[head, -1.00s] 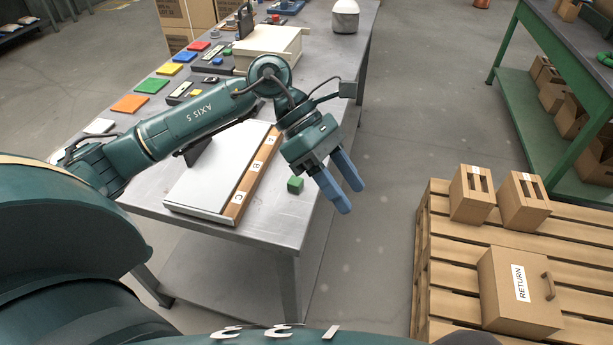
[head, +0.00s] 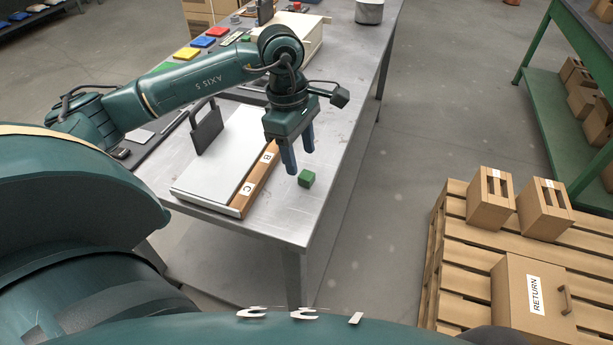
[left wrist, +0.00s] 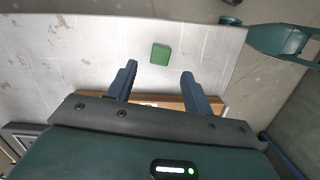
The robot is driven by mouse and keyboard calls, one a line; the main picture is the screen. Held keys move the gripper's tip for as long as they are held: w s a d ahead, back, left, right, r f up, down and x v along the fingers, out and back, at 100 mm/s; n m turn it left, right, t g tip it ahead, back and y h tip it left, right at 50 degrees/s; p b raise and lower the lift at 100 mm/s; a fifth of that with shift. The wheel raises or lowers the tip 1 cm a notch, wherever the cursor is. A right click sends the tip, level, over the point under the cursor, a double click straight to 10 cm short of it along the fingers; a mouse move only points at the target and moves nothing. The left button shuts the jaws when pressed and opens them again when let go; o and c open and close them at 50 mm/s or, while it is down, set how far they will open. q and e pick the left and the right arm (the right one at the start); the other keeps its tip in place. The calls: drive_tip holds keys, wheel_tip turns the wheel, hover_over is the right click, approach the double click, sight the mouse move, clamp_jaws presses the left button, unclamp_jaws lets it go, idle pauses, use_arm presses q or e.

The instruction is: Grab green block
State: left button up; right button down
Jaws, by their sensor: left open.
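The small green block (head: 306,178) sits on the bare grey metal table top (head: 290,215), near its right edge. In the left wrist view the green block (left wrist: 160,54) lies beyond the fingertips, roughly centred between them. My left gripper (head: 299,163) points down with its two blue fingers apart, just behind and left of the block in the head view. In the left wrist view the open fingers (left wrist: 158,72) hold nothing. My right gripper is not in view.
A white board (head: 217,165) with a wooden strip (head: 256,178) marked with letters lies left of the block. A dark upright handle (head: 207,127) stands beside it. Coloured tiles (head: 187,53) lie further back. A pallet (head: 450,240) with boxes stands right.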

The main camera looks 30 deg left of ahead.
sight(306, 174)
use_arm(q)
drive_tip(key=f, duration=0.2)
drive_tip(key=d+f, duration=0.1)
drive_tip(key=f, duration=0.1)
drive_tip(key=shift+d+f+p, duration=0.1)
drive_tip(key=shift+f+p, duration=0.2)
drive_tip(key=shift+f, duration=0.05)
drive_tip(key=c, duration=1.1)
